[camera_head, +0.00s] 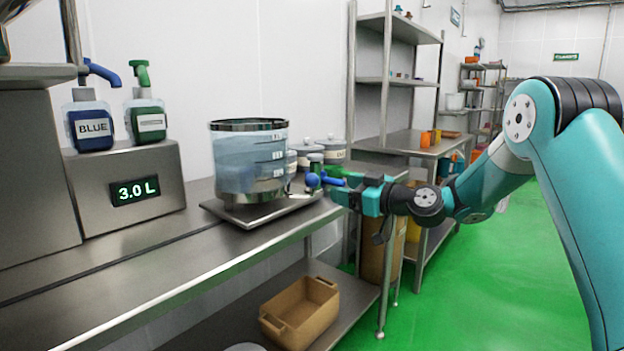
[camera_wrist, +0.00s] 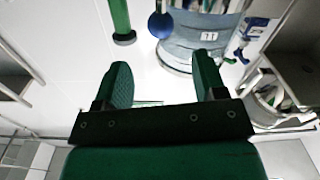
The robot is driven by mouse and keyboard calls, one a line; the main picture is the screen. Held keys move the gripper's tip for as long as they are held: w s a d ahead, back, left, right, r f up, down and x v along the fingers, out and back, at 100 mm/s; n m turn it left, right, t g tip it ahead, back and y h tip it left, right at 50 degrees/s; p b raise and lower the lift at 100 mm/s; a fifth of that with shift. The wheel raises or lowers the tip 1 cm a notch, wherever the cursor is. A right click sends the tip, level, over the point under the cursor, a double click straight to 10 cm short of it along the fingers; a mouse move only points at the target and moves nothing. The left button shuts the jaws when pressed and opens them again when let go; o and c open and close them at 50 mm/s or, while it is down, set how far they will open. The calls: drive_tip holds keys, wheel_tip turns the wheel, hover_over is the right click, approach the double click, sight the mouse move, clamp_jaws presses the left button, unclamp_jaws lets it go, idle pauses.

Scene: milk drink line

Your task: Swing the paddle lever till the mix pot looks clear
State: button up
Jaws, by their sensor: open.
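The mix pot (camera_head: 240,165) is a clear round vessel with a dark rim and scale marks, holding pale bluish, see-through liquid. It stands on a metal tray (camera_head: 245,217) on the bench, and part of its wall shows in the wrist view (camera_wrist: 200,45). A blue ball knob (camera_head: 312,180), seemingly of the paddle lever, is right of the pot; it also shows in the wrist view (camera_wrist: 160,25). My gripper (camera_wrist: 163,68) is open and empty, its green fingers apart, with the knob beyond the fingertips. The paddle inside the pot is not distinguishable.
A BLUE pump bottle (camera_head: 92,128) and a green-topped pump bottle (camera_head: 147,122) stand on a metal box with a 3.0 L display (camera_head: 135,190). Lidded pots (camera_head: 333,150) stand behind the mix pot. A brown crate (camera_head: 300,312) is on the lower shelf. Green floor (camera_head: 480,290) is open at right.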

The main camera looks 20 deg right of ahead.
sight(318, 182)
drive_tip(key=p+x, duration=0.1)
drive_tip(key=x, duration=0.9)
drive_tip(key=shift+w+a, duration=0.1)
drive_tip(key=shift+a, duration=0.05)
drive_tip(key=shift+c, duration=0.2)
clamp_jaws()
